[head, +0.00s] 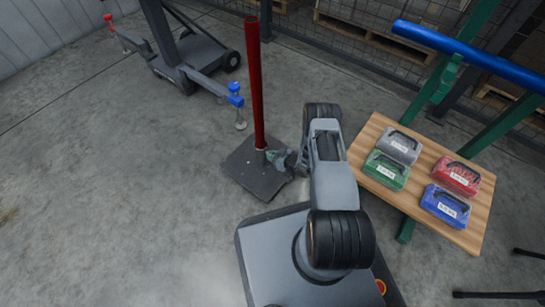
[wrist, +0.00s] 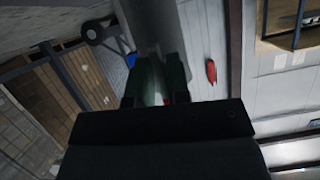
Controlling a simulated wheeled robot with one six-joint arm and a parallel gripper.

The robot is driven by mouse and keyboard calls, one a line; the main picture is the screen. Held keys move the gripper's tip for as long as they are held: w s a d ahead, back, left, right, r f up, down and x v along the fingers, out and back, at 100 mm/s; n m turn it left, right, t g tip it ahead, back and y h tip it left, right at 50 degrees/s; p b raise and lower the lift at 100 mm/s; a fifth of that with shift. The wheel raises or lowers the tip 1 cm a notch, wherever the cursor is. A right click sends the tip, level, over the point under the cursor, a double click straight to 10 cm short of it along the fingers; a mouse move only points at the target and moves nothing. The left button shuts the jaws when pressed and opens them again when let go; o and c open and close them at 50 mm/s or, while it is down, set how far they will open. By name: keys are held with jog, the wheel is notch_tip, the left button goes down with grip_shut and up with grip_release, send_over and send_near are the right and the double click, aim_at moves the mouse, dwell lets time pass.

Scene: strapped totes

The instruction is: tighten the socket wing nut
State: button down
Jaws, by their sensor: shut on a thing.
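A red pole (head: 255,85) stands upright in a short socket (head: 261,158) on a dark square base plate (head: 248,178) in the head view. The green socket wing nut (head: 271,155) sits on the right side of the socket, partly hidden by my gripper. My gripper (head: 279,158) reaches it from the right and is shut on it. In the wrist view my gripper (wrist: 156,92) shows dark against a grey upright shape; the wing nut cannot be made out clearly there, and its turn angle cannot be told.
A wooden table (head: 362,150) at right bears grey, green, red and blue cases. A blue bar (head: 470,55) on green posts stands behind it. A grey wheeled stand (head: 185,60) with a blue-capped foot (head: 236,95) is at back left. The floor at left is clear.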

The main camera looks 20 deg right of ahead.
jog(key=m+g+y, duration=0.1)
jog(key=m, duration=0.1)
jog(key=shift+m+y, duration=0.3)
jog(key=shift+y, duration=0.1)
jog(key=shift+w+m+g+y, duration=0.1)
jog(key=shift+m+g+y, duration=0.3)
jog(key=shift+m+y, duration=0.75)
jog(key=shift+m, duration=0.65)
jog(key=shift+d+m+y, duration=0.1)
jog(key=shift+m+y, duration=0.65)
jog(key=shift+m, duration=0.85)
jog(key=shift+w+d+m+y, duration=0.15)
jog(key=shift+m+y, duration=0.25)
jog(key=shift+m, duration=0.6)
jog(key=c, duration=1.2)
grip_release()
jog(key=shift+f, duration=0.1)
jog(key=shift+c, duration=0.2)
jog(key=shift+n, duration=0.3)
